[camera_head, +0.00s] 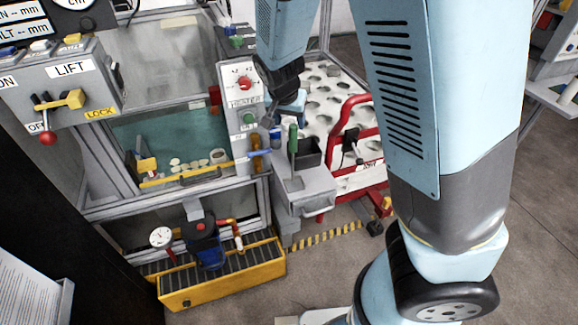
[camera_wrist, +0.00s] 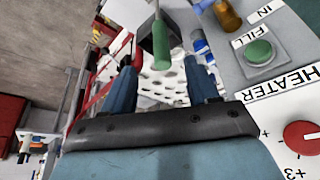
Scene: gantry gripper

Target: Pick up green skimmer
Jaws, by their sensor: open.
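The green skimmer shows as an upright green handle (camera_head: 293,139) at a dark open box on the grey bench; its lower end is hidden. In the wrist view the green handle (camera_wrist: 161,42) is at the top, ahead of and between the fingers, with a gap. My gripper (camera_wrist: 162,76) has its two blue fingers spread apart with nothing between them. In the head view my gripper (camera_head: 273,116) is just above and left of the handle, close to the heater panel.
The dark box (camera_head: 308,154) stands on a grey drawer unit (camera_head: 309,190). The heater panel (camera_head: 243,92) with a red knob is close on the left. A red tubular frame (camera_head: 345,122) and a white perforated board (camera_head: 318,112) are behind. A glass-fronted tank is further left.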

